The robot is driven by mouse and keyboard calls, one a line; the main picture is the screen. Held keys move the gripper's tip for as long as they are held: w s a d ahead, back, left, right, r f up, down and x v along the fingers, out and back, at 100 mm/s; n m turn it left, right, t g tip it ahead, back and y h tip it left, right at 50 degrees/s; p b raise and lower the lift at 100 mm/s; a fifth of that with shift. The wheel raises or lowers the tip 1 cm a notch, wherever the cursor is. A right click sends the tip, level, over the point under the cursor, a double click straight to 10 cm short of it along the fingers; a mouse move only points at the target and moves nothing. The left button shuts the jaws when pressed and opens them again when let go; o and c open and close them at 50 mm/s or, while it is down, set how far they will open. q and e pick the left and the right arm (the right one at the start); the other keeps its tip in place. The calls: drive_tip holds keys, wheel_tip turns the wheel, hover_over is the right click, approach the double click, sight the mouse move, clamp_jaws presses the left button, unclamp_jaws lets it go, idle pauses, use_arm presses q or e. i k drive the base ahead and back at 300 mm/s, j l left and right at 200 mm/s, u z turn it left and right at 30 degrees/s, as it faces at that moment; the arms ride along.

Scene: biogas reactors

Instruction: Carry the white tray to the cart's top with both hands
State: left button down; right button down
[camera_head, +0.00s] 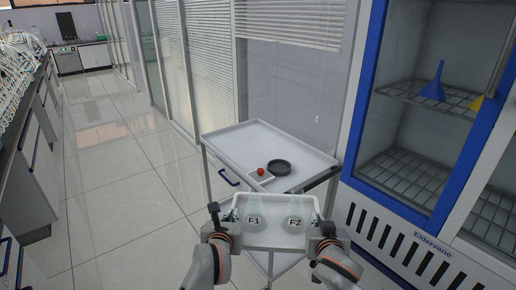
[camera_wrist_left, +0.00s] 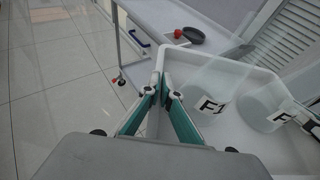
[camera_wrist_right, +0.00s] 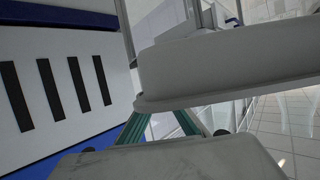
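The white tray (camera_head: 272,241) is held up in front of me, near the cart's front edge, and looks roughly level. Two clear vessels stand in it, labelled F1 (camera_head: 254,221) and F2 (camera_head: 295,222). My left gripper (camera_head: 231,214) is shut on the tray's left wall; its fingers (camera_wrist_left: 167,88) pinch it in the left wrist view. My right gripper (camera_head: 321,227) is at the tray's right wall and appears shut on it; the tray (camera_wrist_right: 225,65) hides its fingertips in the right wrist view. The cart's top (camera_head: 240,140) lies just beyond the tray.
On the cart, a black dish (camera_head: 279,167) and a small red object (camera_head: 260,171) sit near the middle and front. The cart's back and left are bare. A blue-framed cabinet (camera_head: 353,123) stands close on the right. Open tiled floor (camera_head: 120,200) lies left.

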sight(241, 144)
drive_tip(key=i+j+z, duration=0.15)
drive_tip(key=i+j, duration=0.15)
drive_tip(key=i+j+z, duration=0.15)
drive_tip(key=i+j, duration=0.15)
drive_tip(key=j, duration=0.2)
drive_tip(key=i+j+z, duration=0.1)
drive_tip(key=i+j, duration=0.15)
drive_tip(key=j, duration=0.2)
drive_tip(key=i+j+z, duration=0.15)
drive_tip(key=j, duration=0.3)
drive_tip(key=i+j+z, duration=0.15)
drive_tip(key=i+j, duration=0.15)
drive_tip(key=j, duration=0.2)
drive_tip(key=i+j+z, duration=0.15)
drive_tip(key=j, duration=0.35)
drive_tip(key=i+j+z, duration=0.15)
drive_tip(key=j, duration=0.4)
drive_tip(key=i+j+z, duration=0.1)
drive_tip(key=j, duration=0.45)
drive_tip(key=i, duration=0.1)
